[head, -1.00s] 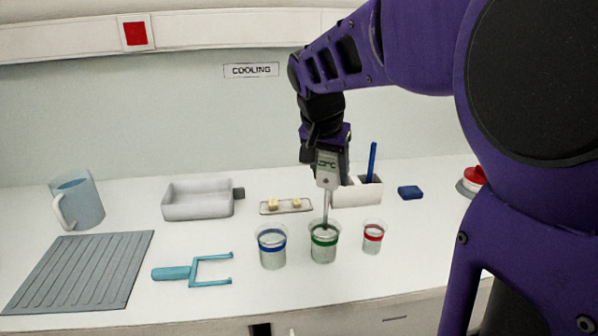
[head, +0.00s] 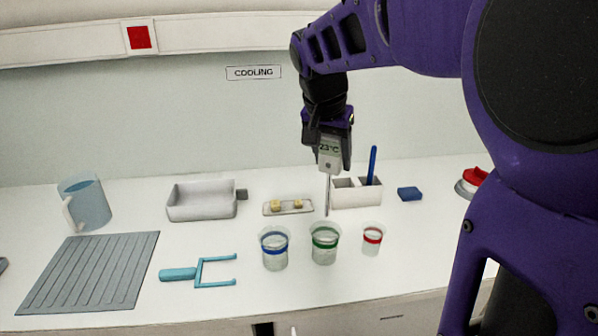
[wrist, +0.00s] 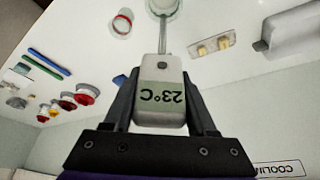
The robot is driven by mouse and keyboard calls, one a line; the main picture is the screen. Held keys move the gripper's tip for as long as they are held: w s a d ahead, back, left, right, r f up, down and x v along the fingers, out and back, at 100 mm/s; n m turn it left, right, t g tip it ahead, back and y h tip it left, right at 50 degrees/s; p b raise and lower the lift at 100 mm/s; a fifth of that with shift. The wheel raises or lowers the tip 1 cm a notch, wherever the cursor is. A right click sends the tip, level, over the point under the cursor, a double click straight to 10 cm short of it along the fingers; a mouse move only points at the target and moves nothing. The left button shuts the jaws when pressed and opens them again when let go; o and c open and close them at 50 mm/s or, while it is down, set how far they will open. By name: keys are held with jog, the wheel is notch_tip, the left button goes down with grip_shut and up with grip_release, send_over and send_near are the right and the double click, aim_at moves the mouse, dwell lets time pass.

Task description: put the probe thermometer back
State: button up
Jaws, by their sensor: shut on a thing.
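The probe thermometer (head: 330,153) is a light grey block with a thin metal probe pointing down and a display reading 23°C. My gripper (head: 328,160) is shut on its body and holds it upright above the counter. In the wrist view the thermometer (wrist: 160,110) sits between the two dark fingers. In the head view the probe tip is just above the rim of the green-banded beaker (head: 324,244), or slightly behind it; I cannot tell exactly. A white holder box (head: 355,197) with compartments stands behind and to the right of the beakers, a blue stick (head: 372,165) upright in its right part.
A blue-banded beaker (head: 274,249) and a red-banded beaker (head: 372,239) flank the green one. A small tray (head: 273,211) with yellow pieces, a grey pan (head: 202,203), a blue block (head: 409,193) and a red button (head: 474,176) stand around. A teal fork-shaped tool (head: 180,274) lies front left.

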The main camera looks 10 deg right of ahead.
jog(key=w+d+f+n+y+p, duration=0.1)
jog(key=w+d+n, duration=0.25)
jog(key=w, duration=0.65)
jog(key=w+d+f+n+y+p, duration=0.1)
jog(key=w+d+n+y+p, duration=0.3)
jog(key=w, duration=0.6)
notch_tip(320, 180, down, 10)
jog(key=d+h+b, duration=0.1)
jog(key=h+b, duration=0.1)
jog(key=b, duration=0.1)
jog(key=shift+d+m+t, duration=0.2)
jog(key=shift+m+t, duration=0.15)
jog(key=shift+t, duration=0.05)
jog(key=shift+w, duration=0.1)
jog(key=shift+f, duration=0.1)
jog(key=o, duration=1.3)
